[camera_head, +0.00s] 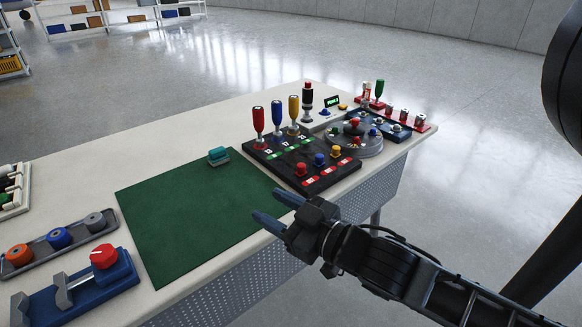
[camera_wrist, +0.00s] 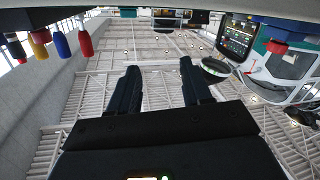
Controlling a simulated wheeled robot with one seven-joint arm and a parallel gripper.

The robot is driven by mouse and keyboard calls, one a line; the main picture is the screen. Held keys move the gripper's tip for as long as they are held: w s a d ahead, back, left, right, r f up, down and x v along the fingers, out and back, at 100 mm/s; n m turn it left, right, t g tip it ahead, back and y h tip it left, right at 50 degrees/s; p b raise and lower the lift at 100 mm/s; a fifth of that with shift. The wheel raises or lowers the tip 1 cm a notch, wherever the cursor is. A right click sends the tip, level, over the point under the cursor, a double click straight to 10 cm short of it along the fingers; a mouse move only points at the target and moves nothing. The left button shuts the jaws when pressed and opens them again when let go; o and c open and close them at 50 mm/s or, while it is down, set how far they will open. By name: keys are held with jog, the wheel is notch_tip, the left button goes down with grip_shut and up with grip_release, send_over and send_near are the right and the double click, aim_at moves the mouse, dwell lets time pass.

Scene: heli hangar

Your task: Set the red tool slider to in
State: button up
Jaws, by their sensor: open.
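The black panel (camera_head: 262,150) on the bench carries red, blue and yellow knobs along its front. The red knob (camera_head: 300,169) is leftmost, between a green label (camera_head: 270,154) behind and a red label (camera_head: 309,182) in front, closer to the red one. Label text is too small to read. A red-handled tool (camera_head: 258,121) stands upright behind it, beside blue and yellow ones; handles also show upside down in the wrist view (camera_wrist: 85,44). My gripper (camera_head: 275,208) is open and empty, in front-left of the panel near the bench's front edge. Its fingers (camera_wrist: 160,85) are spread apart.
A green mat (camera_head: 190,225) with a teal block (camera_head: 218,156) lies left of the panel. A blue device (camera_head: 85,285) with a red knob and a tray (camera_head: 38,262) of rings stand farther left. A round dial unit (camera_head: 354,142) and other controls are close on the panel's right.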

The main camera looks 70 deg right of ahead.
jog(key=w+d+r+m+g+h+p, duration=0.1)
jog(key=w+d+r+m+g+h, duration=0.15)
jog(key=d+r+m+h, duration=0.55)
jog(key=w+d+r+m+g+h+p, duration=0.1)
jog(key=d+r+m+g+h, duration=0.15)
jog(key=d+r, duration=0.65)
jog(key=s+d+r+m+g+p, duration=0.1)
jog(key=s+d+m+g, duration=0.5)
jog(key=d+m+g, duration=0.15)
jog(key=s+d+r+m+g, duration=0.1)
jog(key=s+d+m+g, duration=0.4)
jog(key=d+m+g, duration=0.3)
jog(key=m+t+y+p, duration=0.3)
jog(key=m+t+y, duration=0.1)
jog(key=m+y, duration=1.1)
send_over(301, 165)
jog(key=shift+n+y, duration=0.75)
jog(key=shift+n, duration=0.15)
jog(key=f, duration=1.2)
jog(key=shift+s+d, duration=0.15)
jog(key=shift+d, duration=0.1)
jog(key=shift+a+f+t, duration=0.15)
jog(key=shift+t, duration=0.1)
notch_tip(301, 165, down, 7)
jog(key=shift+f, duration=0.2)
